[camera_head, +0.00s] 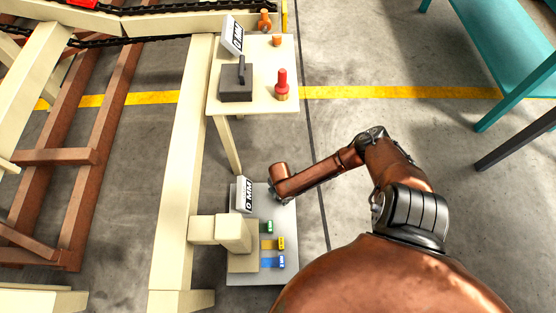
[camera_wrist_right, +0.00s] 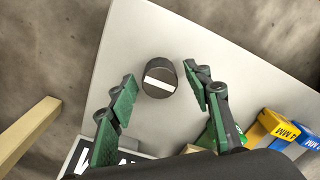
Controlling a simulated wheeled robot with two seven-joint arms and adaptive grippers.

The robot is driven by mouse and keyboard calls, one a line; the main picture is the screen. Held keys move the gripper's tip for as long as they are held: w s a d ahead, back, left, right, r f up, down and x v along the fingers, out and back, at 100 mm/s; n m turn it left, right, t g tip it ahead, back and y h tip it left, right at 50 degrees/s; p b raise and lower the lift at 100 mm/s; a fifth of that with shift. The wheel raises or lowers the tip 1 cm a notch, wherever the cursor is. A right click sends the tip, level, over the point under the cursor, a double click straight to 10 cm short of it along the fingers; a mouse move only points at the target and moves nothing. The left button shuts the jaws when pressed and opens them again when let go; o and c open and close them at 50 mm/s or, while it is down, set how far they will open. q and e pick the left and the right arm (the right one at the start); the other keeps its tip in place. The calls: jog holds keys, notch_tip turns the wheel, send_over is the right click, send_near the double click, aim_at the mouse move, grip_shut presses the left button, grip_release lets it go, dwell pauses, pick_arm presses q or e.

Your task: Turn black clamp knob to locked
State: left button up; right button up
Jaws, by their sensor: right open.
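The black clamp knob (camera_wrist_right: 160,78) is round with a white bar across its top. It stands on a pale grey plate (camera_wrist_right: 205,42). In the head view my right gripper (camera_head: 279,191) reaches the plate's upper part from the right, and the knob is hidden there. My left gripper is not in view.
A "0 MM" sign (camera_head: 244,194) stands at the plate's left. Green (camera_head: 268,227), yellow (camera_head: 272,243) and blue (camera_head: 272,262) blocks sit lower on it. A cream stand (camera_head: 255,93) behind holds a red-topped post (camera_head: 282,84) and a dark handled block (camera_head: 236,82).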

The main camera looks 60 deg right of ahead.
jog(key=shift+c, duration=0.5)
jog(key=c, duration=1)
jog(key=shift+c, duration=0.2)
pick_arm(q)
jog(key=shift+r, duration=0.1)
